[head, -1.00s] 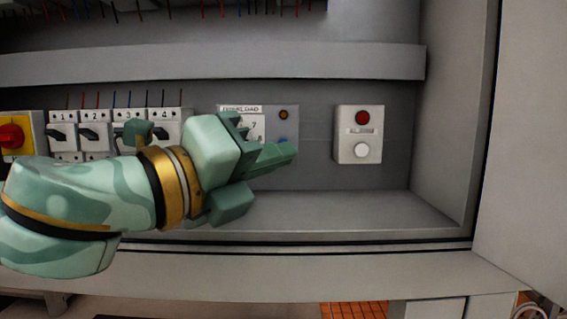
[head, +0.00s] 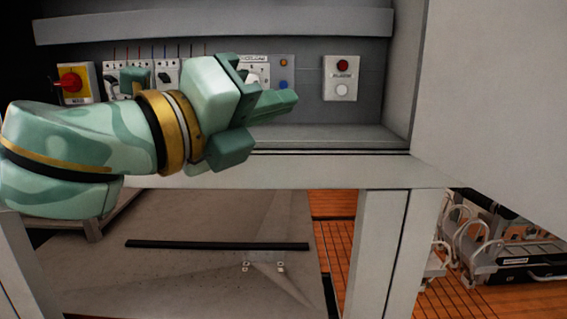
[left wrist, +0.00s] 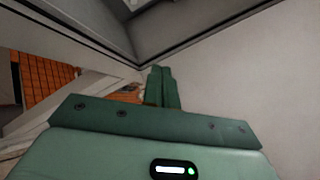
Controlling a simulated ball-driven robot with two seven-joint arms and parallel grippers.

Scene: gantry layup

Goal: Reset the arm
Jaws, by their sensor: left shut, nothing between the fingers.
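My left gripper (head: 278,104) reaches across the front of an open grey cabinet in the head view, its fingers pointing right. Its two fingers are together with nothing between them, and they also show side by side in the left wrist view (left wrist: 162,88). In the head view it covers part of the overload relay (head: 257,70). The alarm box (head: 340,90), with a red lamp above a white button, is to the right of the fingertips, apart from them. My right gripper is in neither view.
A red rotary switch on a yellow plate (head: 76,82) and a row of breakers (head: 167,72) are behind my arm. The cabinet's side wall and open door (head: 490,110) stand at right. Below are a grey panel with a black bar (head: 217,245), frame posts (head: 378,250) and orange flooring.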

